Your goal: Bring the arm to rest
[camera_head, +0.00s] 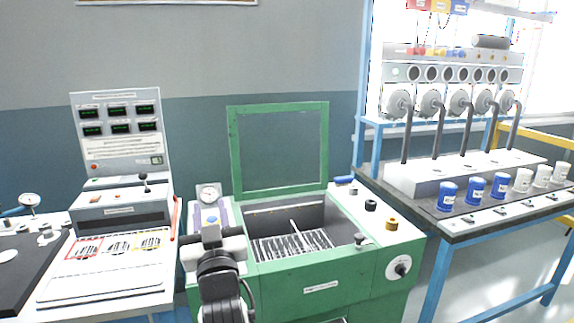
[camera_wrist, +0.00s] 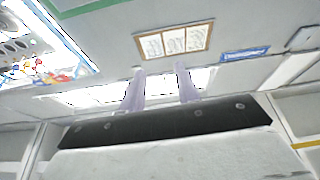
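My gripper (camera_head: 210,216) is raised in front of the left end of the green machine (camera_head: 325,284) in the head view. Its two pale purple fingers point up and stand apart with nothing between them. In the wrist view the gripper (camera_wrist: 161,82) is open and empty, with the wall, a framed picture (camera_wrist: 174,42) and a bright window strip behind it. My arm and gripper hide part of the machine's left front. I cannot tell the exact gap between my gripper and the machine.
The machine's green-framed lid (camera_head: 233,150) stands open over a bin with a grate (camera_head: 292,246). A control console (camera_head: 120,215) stands at left. A blue-framed bench (camera_head: 470,232) at right holds several blue and white cups. Open floor shows beneath that bench.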

